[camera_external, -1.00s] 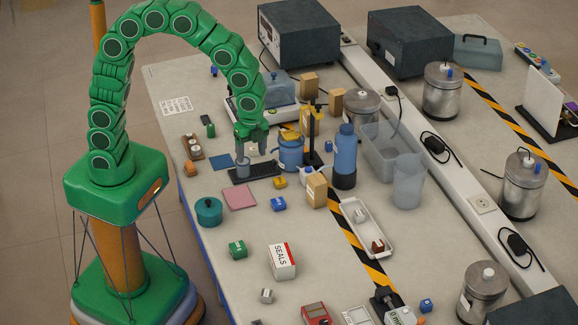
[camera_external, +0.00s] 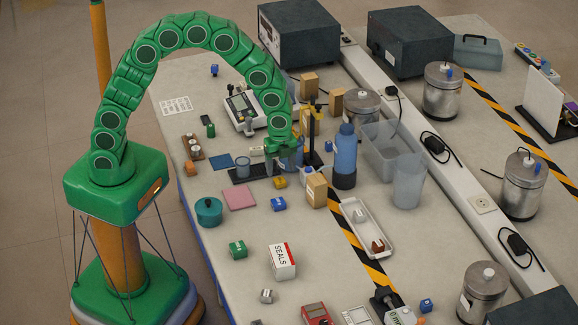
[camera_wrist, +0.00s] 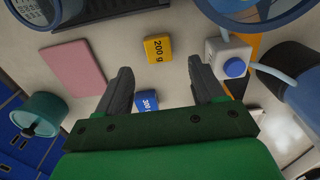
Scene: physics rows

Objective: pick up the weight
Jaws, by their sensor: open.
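A yellow weight marked 200 g (camera_wrist: 159,48) lies on the table, ahead of and between my fingertips in the wrist view; it also shows in the external view (camera_external: 280,182). A blue weight marked 300 g (camera_wrist: 147,102) shows between my fingers, partly hidden by my gripper's body; in the external view it is the blue block (camera_external: 278,204) nearer the camera. My gripper (camera_wrist: 160,73) is open and empty.
A white block with a blue knob (camera_wrist: 232,60) stands right of my fingers. A pink pad (camera_external: 239,198) and a teal pot (camera_external: 208,212) lie left. A blue bottle (camera_external: 345,155) and wooden block (camera_external: 316,190) stand right. A green block (camera_external: 237,249) lies nearer the camera.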

